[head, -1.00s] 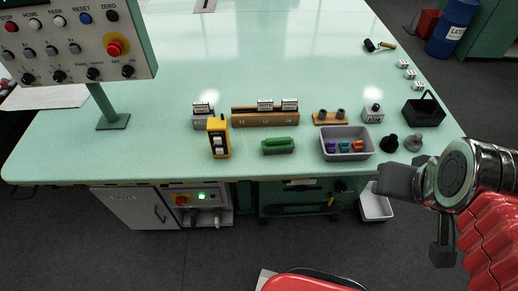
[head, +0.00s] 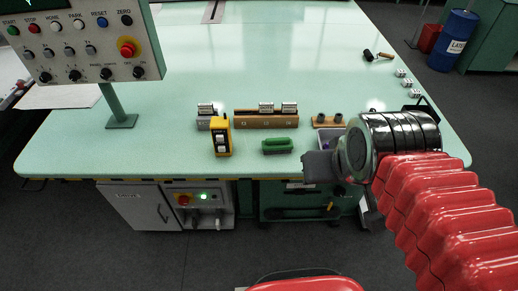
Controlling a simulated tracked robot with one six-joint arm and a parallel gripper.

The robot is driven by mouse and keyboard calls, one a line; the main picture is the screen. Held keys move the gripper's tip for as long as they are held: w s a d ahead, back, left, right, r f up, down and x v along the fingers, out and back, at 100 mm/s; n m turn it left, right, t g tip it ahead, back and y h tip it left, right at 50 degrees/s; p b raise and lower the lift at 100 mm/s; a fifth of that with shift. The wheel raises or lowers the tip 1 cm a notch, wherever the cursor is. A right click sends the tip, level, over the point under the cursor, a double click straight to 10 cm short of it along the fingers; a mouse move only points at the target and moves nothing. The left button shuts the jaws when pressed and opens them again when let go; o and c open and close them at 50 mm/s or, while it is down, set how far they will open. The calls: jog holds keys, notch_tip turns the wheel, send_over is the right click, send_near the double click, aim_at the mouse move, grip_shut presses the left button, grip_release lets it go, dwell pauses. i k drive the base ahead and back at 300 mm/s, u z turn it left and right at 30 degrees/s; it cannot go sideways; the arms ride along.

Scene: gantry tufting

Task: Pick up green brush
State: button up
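The green brush (head: 279,146) lies near the front edge of the pale green table, its green handle on top and a darker strip beneath. My gripper (head: 312,167) is in front of the table edge, to the right of the brush and apart from it. I see it from the side and cannot tell whether its fingers are open. My arm hides much of the table's right side.
A yellow box-shaped device (head: 220,137) stands left of the brush. A wooden block holder (head: 266,119) is behind it. A grey bin (head: 328,137) is partly hidden behind my gripper. A control panel (head: 85,42) stands at left. The table's middle is clear.

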aim_at(271, 147)
jog(key=u, duration=1.3)
jog(key=i, duration=1)
jog(key=u, duration=0.05)
